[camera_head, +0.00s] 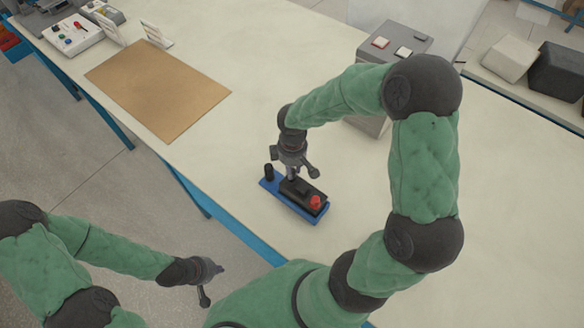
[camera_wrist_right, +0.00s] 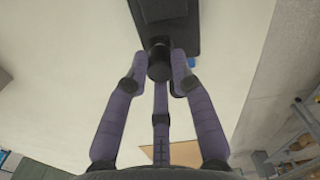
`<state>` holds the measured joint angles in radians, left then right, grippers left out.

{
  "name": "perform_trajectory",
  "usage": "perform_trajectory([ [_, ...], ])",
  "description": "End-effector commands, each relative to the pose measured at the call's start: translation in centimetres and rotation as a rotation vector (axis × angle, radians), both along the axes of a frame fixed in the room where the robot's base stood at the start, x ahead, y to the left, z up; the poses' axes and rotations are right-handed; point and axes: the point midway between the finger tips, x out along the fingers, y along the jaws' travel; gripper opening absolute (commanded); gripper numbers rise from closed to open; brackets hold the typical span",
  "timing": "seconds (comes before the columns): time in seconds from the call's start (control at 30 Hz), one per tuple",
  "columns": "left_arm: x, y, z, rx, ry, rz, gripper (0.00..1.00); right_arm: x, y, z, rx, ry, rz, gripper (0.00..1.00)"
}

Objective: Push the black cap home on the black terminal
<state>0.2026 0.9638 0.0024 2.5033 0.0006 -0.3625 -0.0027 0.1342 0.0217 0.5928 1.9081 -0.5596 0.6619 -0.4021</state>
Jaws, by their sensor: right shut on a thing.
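A black battery (camera_head: 303,193) with a red cap (camera_head: 315,202) on its near right end sits on a blue tray (camera_head: 279,196). My right gripper (camera_head: 291,177) points down over the battery's left part. In the right wrist view its fingers are shut on a black cap (camera_wrist_right: 159,66), with the dark battery (camera_wrist_right: 185,40) beyond. The black terminal is hidden, and I cannot tell whether the cap touches it. My left gripper (camera_head: 212,283) is empty, fingers apart, over the floor.
A brown mat (camera_head: 158,90) lies at the left of the pale table (camera_head: 250,60). A grey box with buttons (camera_head: 395,45) stands behind my right arm. A white control panel (camera_head: 73,35) is at the far left. Table around the tray is mostly clear.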

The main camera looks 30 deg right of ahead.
Motion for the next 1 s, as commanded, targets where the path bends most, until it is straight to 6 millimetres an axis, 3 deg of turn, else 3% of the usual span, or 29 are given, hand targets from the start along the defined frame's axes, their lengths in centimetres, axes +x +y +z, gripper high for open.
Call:
perform_trajectory([
  [1.0,0.00,0.00,-0.68,0.000,0.000,0.000,0.00,-0.02,0.01,-0.90,0.000,0.000,0.000,0.11],
])
